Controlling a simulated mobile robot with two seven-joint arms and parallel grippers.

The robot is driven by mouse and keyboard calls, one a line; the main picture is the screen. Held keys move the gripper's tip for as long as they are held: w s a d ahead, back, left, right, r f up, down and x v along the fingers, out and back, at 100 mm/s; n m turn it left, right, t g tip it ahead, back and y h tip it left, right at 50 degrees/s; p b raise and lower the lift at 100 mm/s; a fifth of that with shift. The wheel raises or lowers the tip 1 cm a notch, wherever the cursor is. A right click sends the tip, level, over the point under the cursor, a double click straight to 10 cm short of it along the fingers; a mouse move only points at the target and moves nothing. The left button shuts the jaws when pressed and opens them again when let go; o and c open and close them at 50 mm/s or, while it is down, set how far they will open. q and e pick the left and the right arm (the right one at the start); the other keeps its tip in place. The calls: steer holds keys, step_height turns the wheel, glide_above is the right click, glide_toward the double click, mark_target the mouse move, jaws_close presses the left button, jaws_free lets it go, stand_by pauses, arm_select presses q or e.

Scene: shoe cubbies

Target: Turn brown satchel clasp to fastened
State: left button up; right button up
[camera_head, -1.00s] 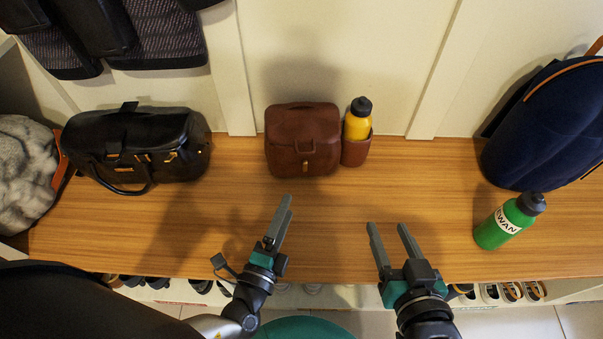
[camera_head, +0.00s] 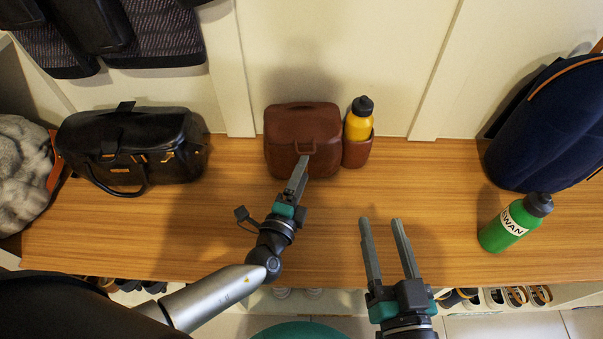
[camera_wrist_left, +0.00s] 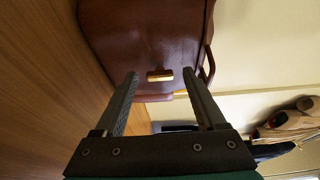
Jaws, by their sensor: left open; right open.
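The brown satchel (camera_head: 290,125) stands upright on the wooden bench against the wall. In the left wrist view, its brown front (camera_wrist_left: 150,38) fills the top, with a small brass clasp (camera_wrist_left: 160,76) whose bar lies across the picture. I cannot tell whether the clasp is fastened. My left gripper (camera_head: 301,166) is at the satchel's lower front. In the wrist view its two fingers are apart and empty, one on each side of the clasp; contact cannot be told. My right gripper (camera_head: 381,221) is open and empty over the front part of the bench.
A yellow bottle (camera_head: 358,124) stands in a brown holder against the satchel's right side. A black bag (camera_head: 130,145) is to the left. A green bottle (camera_head: 512,223) and a navy bag (camera_head: 545,125) are to the right. The bench (camera_head: 430,190) is clear between them.

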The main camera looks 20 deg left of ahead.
arm_select(q)
steer(key=shift+c, duration=0.3)
jaws_close()
stand_by(0.4)
